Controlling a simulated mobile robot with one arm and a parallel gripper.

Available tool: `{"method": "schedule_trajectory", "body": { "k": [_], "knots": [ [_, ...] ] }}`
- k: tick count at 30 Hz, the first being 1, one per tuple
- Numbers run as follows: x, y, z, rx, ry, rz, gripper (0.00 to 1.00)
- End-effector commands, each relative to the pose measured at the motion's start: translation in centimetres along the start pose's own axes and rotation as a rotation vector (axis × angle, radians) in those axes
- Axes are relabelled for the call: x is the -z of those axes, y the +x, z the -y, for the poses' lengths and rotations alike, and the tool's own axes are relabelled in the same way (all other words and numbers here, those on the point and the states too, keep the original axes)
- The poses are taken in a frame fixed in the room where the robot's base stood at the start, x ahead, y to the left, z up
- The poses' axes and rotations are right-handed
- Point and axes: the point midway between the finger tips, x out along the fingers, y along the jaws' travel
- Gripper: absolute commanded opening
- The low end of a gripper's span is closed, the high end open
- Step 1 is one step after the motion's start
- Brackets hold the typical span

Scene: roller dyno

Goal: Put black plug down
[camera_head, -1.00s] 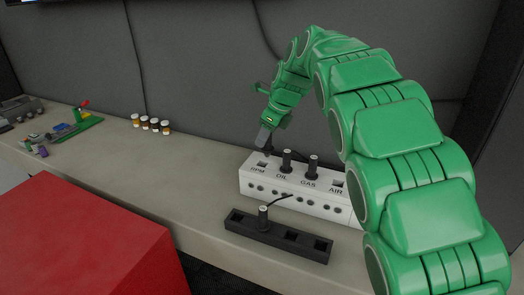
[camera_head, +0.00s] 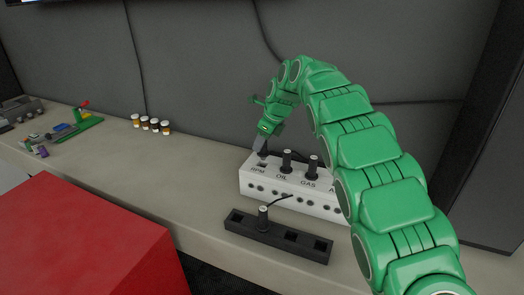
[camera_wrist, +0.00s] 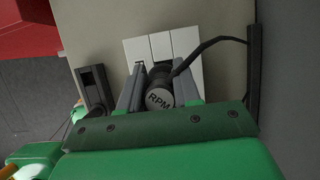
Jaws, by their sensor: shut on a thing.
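My gripper (camera_head: 262,143) is shut on a black plug marked RPM (camera_wrist: 159,97), seen end-on between the fingers in the wrist view. A black cable runs from the plug to the right. In the head view the gripper is at the back left end of the white socket box (camera_head: 247,186), close to the RPM socket (camera_head: 262,164), which shows empty. The held plug is mostly hidden there. The black holder (camera_head: 243,223) lies in front of the box, with another black plug (camera_head: 263,217) upright in it and empty slots to its right.
Two black plugs stand in the OIL (camera_head: 286,160) and GAS (camera_head: 312,164) sockets. Several small jars (camera_head: 145,122) and a green toy-like part (camera_head: 85,124) are at the left on the counter. A red block (camera_head: 80,240) stands in front. The counter left of the box is clear.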

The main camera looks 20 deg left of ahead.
Motion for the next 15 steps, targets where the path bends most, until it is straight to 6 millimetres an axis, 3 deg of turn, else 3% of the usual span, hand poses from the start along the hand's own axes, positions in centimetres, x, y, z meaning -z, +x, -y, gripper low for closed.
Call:
{"method": "schedule_trajectory", "body": {
  "k": [15],
  "knots": [
    [0.7,2.2,0.5,-0.002,0.002,-0.005,0.1]
  ]
}}
